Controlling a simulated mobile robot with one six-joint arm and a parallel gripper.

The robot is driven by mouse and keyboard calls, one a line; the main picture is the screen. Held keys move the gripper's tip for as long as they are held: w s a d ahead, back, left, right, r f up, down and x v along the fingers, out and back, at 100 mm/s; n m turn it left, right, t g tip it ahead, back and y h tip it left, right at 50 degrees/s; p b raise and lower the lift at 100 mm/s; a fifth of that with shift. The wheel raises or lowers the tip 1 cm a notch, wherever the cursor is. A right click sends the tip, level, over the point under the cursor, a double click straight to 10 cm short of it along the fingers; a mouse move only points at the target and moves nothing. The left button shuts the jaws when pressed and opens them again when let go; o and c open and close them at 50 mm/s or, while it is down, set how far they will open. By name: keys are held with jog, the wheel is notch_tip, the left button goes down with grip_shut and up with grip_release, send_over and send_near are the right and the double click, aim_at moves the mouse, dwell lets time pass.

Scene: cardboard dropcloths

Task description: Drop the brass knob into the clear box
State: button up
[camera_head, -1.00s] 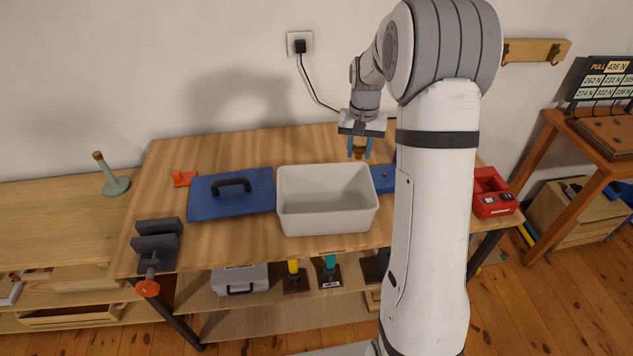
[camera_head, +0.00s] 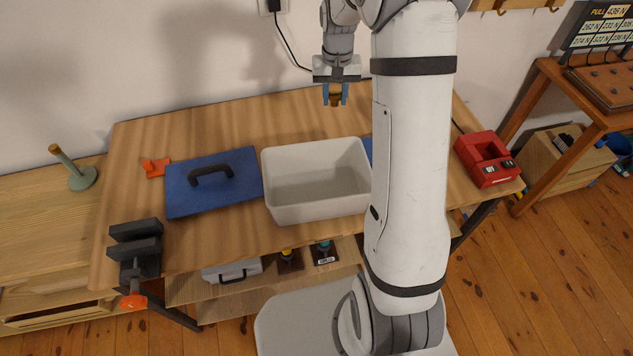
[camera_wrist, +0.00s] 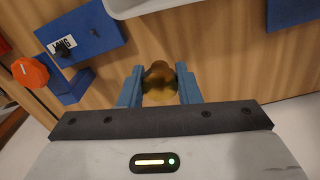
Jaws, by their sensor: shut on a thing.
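My gripper (camera_head: 335,98) hangs above the back of the wooden table, behind the box in the head view. Its blue fingers are shut on the brass knob (camera_wrist: 160,82), which sits between them in the wrist view; a bit of the knob (camera_head: 335,88) also shows in the head view. The only open box (camera_head: 317,207) is pale grey-white and looks opaque rather than clear. It stands empty at the middle of the table, its right end partly behind my arm. Its rim (camera_wrist: 150,8) shows at the top of the wrist view.
A blue lid-like panel with a black handle (camera_head: 180,200) lies left of the box. A blue block labelled LONG (camera_wrist: 95,30) and a red knob (camera_wrist: 30,72) show in the wrist view. A grey vise (camera_head: 137,255) and a red holder (camera_head: 487,160) stand at the table ends.

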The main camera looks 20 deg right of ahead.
jog(key=s+a+f+n+p, duration=0.1)
jog(key=s+a+n+p, duration=0.15)
jog(key=s+n, duration=0.35)
jog(key=s+a+f+n+p, duration=0.1)
jog(key=s+a+f+n, duration=0.2)
jog(key=s, duration=0.4)
jog(key=shift+n, duration=0.4)
jog(key=f+b, duration=0.2)
jog(key=f, duration=0.1)
jog(key=a+f+b, duration=0.1)
jog(key=b, duration=0.1)
jog(key=shift+s+f, duration=0.35)
jog(key=shift+f, duration=0.05)
jog(key=o, duration=0.9)
jog(key=shift+o, duration=0.2)
jog(key=shift+r, duration=0.15)
notch_tip(320, 180, up, 8)
jog(key=shift+f+b, duration=0.2)
jog(key=shift+b, duration=0.15)
